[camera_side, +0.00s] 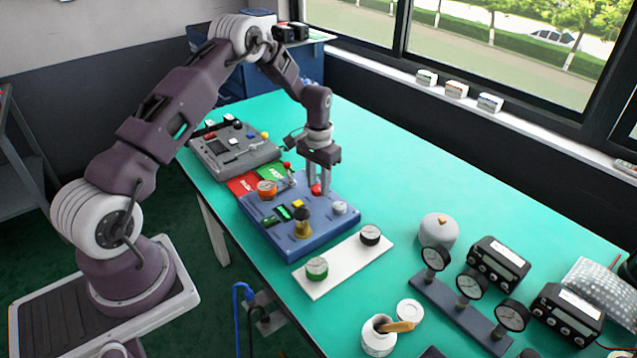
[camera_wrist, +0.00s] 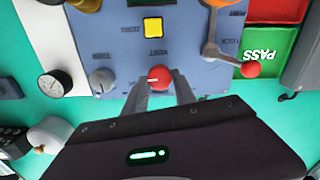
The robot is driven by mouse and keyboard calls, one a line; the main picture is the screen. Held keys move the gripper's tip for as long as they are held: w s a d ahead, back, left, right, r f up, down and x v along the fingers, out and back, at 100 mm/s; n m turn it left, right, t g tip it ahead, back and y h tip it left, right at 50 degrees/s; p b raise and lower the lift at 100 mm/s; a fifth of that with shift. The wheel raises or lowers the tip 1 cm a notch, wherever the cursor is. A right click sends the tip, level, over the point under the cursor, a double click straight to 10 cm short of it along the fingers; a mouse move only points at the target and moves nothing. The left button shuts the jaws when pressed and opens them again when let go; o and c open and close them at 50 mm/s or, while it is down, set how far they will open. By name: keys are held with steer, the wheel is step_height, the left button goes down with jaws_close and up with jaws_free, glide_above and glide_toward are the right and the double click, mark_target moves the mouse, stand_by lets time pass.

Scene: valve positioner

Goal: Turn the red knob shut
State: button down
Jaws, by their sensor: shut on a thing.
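The red knob (camera_side: 316,189) sits at the far corner of the blue panel (camera_side: 290,243). It also shows in the wrist view (camera_wrist: 158,77), with a light mark on its face. My gripper (camera_side: 321,190) points down at it, with one finger on each side. In the wrist view my gripper (camera_wrist: 160,84) is shut on the red knob, and the fingers hide part of its sides.
The panel also carries a grey knob (camera_side: 339,207), a lever with a red ball (camera_wrist: 250,69), an orange knob (camera_side: 267,189), a yellow button (camera_wrist: 153,27) and a brass-coloured knob (camera_side: 302,222). A white plate with gauges (camera_side: 343,265) lies beside it.

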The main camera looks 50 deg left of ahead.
mark_target(319, 187)
steer(key=c, duration=1)
jaws_free()
step_height(319, 187, up, 7)
steer(key=shift+r, duration=0.1)
